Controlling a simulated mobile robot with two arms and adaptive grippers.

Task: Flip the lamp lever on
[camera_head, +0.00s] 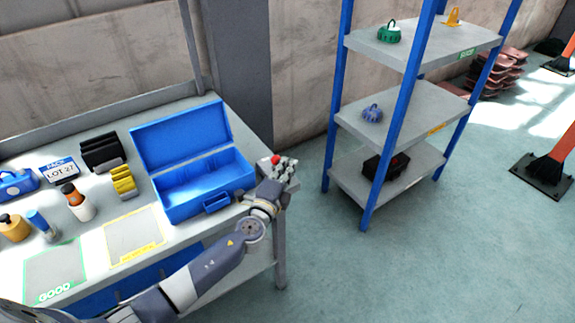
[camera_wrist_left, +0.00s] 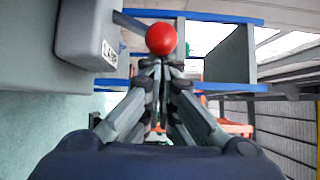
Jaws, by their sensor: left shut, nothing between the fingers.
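The lamp lever's red ball knob (camera_wrist_left: 161,38) shows in the left wrist view just beyond my fingertips. Its dark stem (camera_wrist_left: 132,22) runs left to a grey box (camera_wrist_left: 88,35) with a partly readable label that looks like "LAMP". In the head view the red knob (camera_head: 276,159) shows at the table's right end, and my gripper hides the box. My left gripper (camera_head: 287,168) is shut and empty, with its fingertips (camera_wrist_left: 160,66) close to the knob. I cannot tell whether they touch it. My right gripper is not in view.
An open blue toolbox (camera_head: 180,209) stands on the table left of my left gripper. Several bottles and holders stand further left. A blue-posted shelf (camera_head: 405,115) with hoist parts stands to the right, with free floor (camera_head: 400,260) in front.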

